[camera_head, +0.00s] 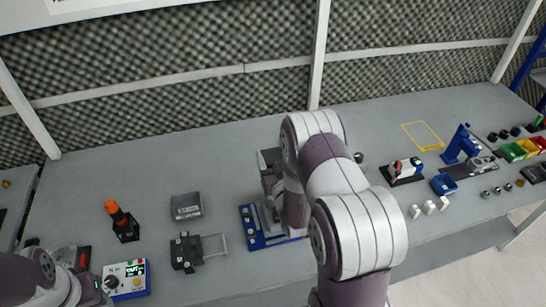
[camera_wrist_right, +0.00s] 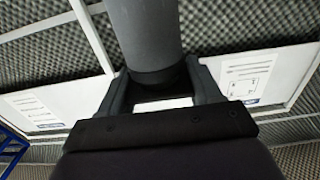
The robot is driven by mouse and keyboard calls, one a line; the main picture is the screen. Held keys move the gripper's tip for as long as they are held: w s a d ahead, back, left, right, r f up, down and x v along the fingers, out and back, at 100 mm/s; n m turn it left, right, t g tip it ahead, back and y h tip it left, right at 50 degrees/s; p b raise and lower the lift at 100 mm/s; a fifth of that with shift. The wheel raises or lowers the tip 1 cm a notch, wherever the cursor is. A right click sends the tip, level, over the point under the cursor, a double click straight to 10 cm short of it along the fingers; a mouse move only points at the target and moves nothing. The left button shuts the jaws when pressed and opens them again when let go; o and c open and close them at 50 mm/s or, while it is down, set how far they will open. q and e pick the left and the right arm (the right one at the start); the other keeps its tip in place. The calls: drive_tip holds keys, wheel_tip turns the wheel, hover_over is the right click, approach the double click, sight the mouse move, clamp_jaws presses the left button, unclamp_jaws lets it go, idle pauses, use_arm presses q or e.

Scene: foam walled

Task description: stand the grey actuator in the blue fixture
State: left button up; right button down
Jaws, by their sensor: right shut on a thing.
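My right gripper (camera_wrist_right: 150,100) is shut on the grey actuator (camera_wrist_right: 147,35), a thick grey cylinder with a darker collar between the fingers in the wrist view. In the head view my right arm covers most of this gripper (camera_head: 270,185), so the actuator's tilt and lower end are hard to tell. The blue fixture (camera_head: 252,236) is a blue plate with grey parts on the bench, just below and partly behind my right arm. I cannot tell whether the actuator touches it. My left arm is at the lower left; its gripper's fingers are not clear.
A black clamp with a grey handle (camera_head: 186,252), a grey box (camera_head: 186,206) and an orange-topped tool (camera_head: 118,214) stand left of the fixture. A control box (camera_head: 127,280) is near my left arm. A blue press (camera_head: 462,143) and coloured bins (camera_head: 513,152) are at right. The back bench is clear.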

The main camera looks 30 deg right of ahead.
use_arm(q)
drive_tip(key=shift+f+b, duration=1.05)
use_arm(e)
drive_tip(key=shift+f, duration=0.9)
drive_tip(key=shift+c, duration=0.7)
unclamp_jaws()
use_arm(q)
drive_tip(key=shift+r, duration=0.1)
